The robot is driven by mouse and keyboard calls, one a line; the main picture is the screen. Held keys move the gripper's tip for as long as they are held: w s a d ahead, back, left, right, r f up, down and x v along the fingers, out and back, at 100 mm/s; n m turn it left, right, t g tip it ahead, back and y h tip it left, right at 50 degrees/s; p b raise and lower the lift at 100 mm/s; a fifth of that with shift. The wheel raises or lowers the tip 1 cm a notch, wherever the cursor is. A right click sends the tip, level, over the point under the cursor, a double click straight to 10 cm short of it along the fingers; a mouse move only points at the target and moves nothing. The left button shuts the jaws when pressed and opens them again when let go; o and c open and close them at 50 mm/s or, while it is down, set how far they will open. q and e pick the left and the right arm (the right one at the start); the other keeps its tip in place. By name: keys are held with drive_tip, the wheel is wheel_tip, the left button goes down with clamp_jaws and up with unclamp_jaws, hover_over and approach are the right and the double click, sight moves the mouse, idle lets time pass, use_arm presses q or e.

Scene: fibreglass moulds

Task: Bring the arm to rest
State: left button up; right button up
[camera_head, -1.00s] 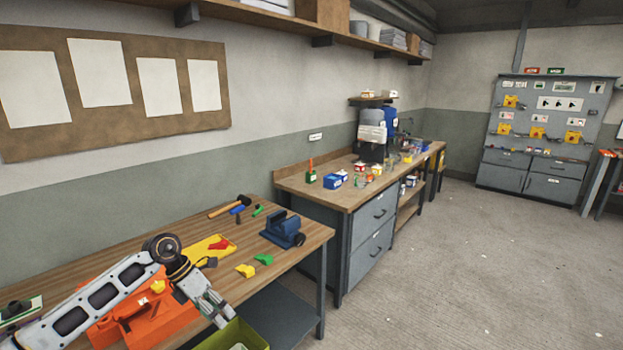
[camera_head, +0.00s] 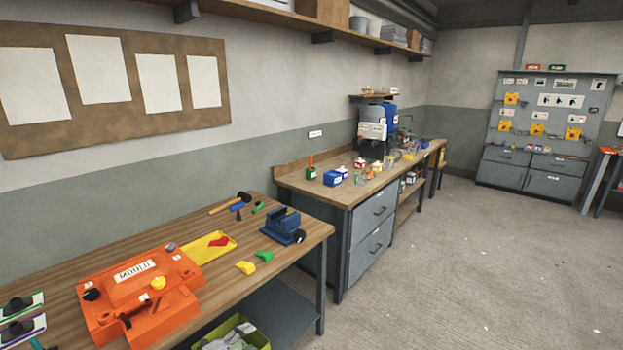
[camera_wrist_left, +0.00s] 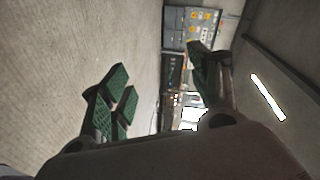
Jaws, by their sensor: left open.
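My left gripper (camera_wrist_left: 160,88) shows in the left wrist view with its dark green finger pads wide apart and nothing between them. That view looks sideways across the room, with the grey floor on the left. Neither arm is in the head view. The orange mould (camera_head: 122,275) with a "MOULD" label lies on the wooden bench at lower left, with a yellow piece on it. My right gripper does not show in either view.
On the bench are a yellow tray (camera_head: 197,252) with a red piece, a blue vice (camera_head: 284,228), and loose yellow and green pieces. A green bin (camera_head: 252,331) stands below the front edge. The floor (camera_head: 480,270) at right is clear.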

use_arm(q)
drive_tip(key=s+a+f+n+g+y, duration=0.1)
drive_tip(key=s+a+f+n+y, duration=0.2)
drive_tip(key=s+f+n, duration=0.5)
drive_tip(key=s+a+f+n+y, duration=0.1)
drive_tip(key=s+a+f+y, duration=0.15)
drive_tip(key=s+f, duration=0.6)
drive_tip(key=s+a+f+n+g+y, duration=0.1)
drive_tip(key=s+a+f+n+y, duration=0.3)
drive_tip(key=f, duration=0.9)
drive_tip(key=s+d+f+n+g, duration=0.1)
drive_tip(key=s+f, duration=0.3)
drive_tip(key=s, duration=0.8)
drive_tip(key=s+d+f+n+g+y, duration=0.1)
drive_tip(key=s+f+n+g, duration=0.3)
drive_tip(key=s, duration=0.8)
drive_tip(key=s+d+f+n+g, duration=0.2)
drive_tip(key=s+f, duration=0.3)
drive_tip(key=s, duration=0.7)
drive_tip(key=shift+s+n+g+y, duration=0.2)
drive_tip(key=shift+n+g+y, duration=0.2)
drive_tip(key=shift+g, duration=0.2)
drive_tip(key=shift+d, duration=0.1)
